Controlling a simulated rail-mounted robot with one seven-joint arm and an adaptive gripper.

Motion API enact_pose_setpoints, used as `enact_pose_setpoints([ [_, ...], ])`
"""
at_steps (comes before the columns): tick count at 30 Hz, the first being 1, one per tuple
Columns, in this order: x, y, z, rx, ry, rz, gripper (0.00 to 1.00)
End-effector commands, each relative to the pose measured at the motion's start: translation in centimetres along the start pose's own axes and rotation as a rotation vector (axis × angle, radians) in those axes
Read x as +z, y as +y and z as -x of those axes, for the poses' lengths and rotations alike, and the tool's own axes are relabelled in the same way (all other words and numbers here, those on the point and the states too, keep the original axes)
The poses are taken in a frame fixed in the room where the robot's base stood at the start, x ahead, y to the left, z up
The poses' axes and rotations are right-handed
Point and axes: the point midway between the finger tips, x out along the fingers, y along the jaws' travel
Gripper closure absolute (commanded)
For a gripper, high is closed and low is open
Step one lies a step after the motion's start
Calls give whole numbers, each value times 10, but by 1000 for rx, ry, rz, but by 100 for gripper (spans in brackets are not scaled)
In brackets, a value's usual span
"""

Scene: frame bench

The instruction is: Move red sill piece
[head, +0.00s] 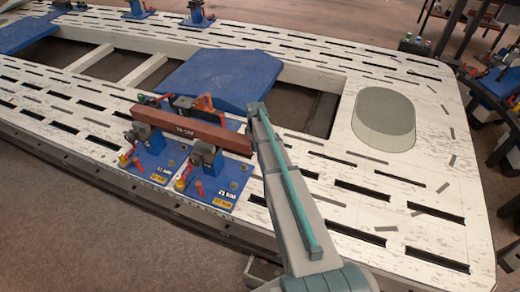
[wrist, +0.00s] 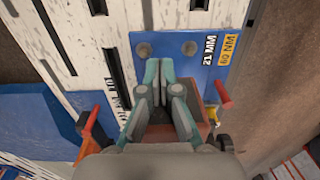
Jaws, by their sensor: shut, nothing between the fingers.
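The red sill piece (head: 192,128) is a long reddish-brown bar. In the head view it lies across the clamps of two blue fixture plates, its right end reaching my arm. Part of it shows in the wrist view (wrist: 204,129), partly hidden behind my gripper. My gripper (wrist: 158,68) has its teal-tipped fingers close together with nothing held. Its fingertips are over a blue plate, beside the bar. In the head view my arm hides the fingers.
The fixture plates (head: 212,191) carry orange-red handles and dark clamps. A blue sloped panel (head: 222,78) lies behind, and a translucent grey-green cylinder (head: 384,118) stands on the slotted white bench (head: 420,205) at right. The bench front right is clear.

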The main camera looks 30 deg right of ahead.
Motion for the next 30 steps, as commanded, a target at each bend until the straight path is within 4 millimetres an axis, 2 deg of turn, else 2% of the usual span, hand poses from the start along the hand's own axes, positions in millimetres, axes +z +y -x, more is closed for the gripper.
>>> enact_pose_setpoints([
  [1,-19,3,-2,2,6,4,100],
  [3,-39,3,-2,2,6,5,100],
  [6,-63,3,-2,1,5,4,100],
  [10,-82,2,-1,1,5,2,100],
  [23,-86,0,1,0,5,0,100],
  [30,-75,-1,0,0,4,1,100],
])
